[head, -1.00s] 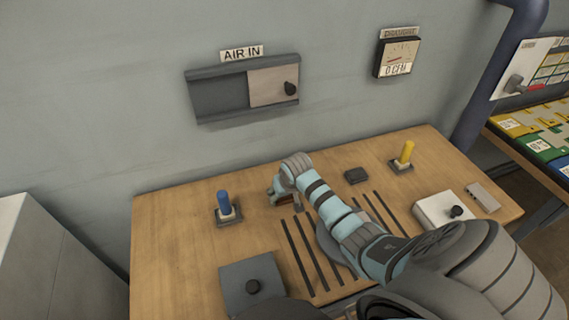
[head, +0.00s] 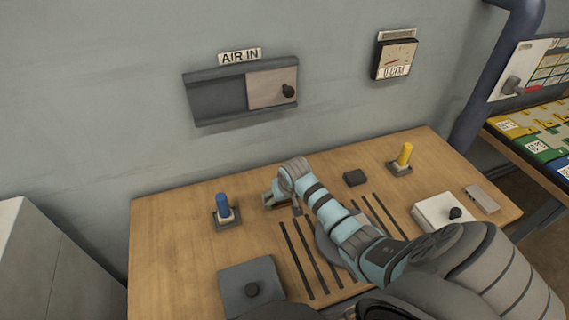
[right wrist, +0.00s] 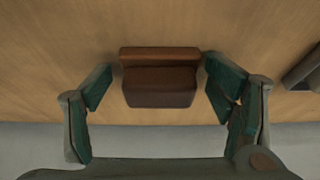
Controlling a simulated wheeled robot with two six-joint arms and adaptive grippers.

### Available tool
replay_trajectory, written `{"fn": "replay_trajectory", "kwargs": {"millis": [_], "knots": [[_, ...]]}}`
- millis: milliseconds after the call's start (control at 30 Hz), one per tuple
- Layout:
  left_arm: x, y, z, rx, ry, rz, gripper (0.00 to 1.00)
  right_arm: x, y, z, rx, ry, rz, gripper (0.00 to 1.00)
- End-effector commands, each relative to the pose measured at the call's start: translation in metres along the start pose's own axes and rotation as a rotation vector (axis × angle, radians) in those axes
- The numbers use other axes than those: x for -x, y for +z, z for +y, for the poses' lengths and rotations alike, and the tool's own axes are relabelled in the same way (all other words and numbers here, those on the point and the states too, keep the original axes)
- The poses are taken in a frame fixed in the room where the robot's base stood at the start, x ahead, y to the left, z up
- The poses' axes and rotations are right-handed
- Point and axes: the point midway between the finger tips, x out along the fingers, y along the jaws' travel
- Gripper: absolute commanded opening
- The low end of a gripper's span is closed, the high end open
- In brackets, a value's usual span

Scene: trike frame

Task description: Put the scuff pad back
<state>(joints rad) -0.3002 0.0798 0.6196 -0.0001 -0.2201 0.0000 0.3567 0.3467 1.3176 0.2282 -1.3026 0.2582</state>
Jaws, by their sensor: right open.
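A reddish-brown block with a raised ridge along one edge, which looks like the scuff pad (right wrist: 158,84), lies on the wooden bench in the right wrist view. My right gripper (right wrist: 158,76) is open, with one finger on each side of the block and a small gap at each side. In the head view my right gripper (head: 272,198) is low over the bench near the wall, right of the blue peg, and the block is mostly hidden there. My left gripper is not in view.
Dark slots (head: 297,262) run below my arm. An AIR IN slider panel (head: 215,98) is on the wall.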

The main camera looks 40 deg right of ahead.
Motion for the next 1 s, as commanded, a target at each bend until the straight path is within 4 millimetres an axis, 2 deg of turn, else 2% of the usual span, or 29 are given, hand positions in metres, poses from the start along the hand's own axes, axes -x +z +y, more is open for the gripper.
{"fn": "replay_trajectory", "kwargs": {"millis": [167, 400, 500, 633, 1000], "knots": [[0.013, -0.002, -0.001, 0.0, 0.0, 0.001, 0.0, 0.031, -0.005, 0.0, 0.002, -0.001, 0.004, 0.76], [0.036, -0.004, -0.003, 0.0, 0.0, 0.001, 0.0, 0.102, -0.006, 0.0, 0.002, 0.001, 0.005, 0.76], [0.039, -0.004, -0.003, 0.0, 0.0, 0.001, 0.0, 0.119, -0.005, 0.0, 0.0, -0.001, 0.004, 0.76], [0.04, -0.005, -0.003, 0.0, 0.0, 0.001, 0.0, 0.128, -0.004, 0.0, 0.0, 0.001, 0.002, 0.76], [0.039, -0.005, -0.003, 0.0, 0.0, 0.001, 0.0, 0.127, -0.003, 0.0, 0.0, 0.0, 0.001, 0.76]]}}
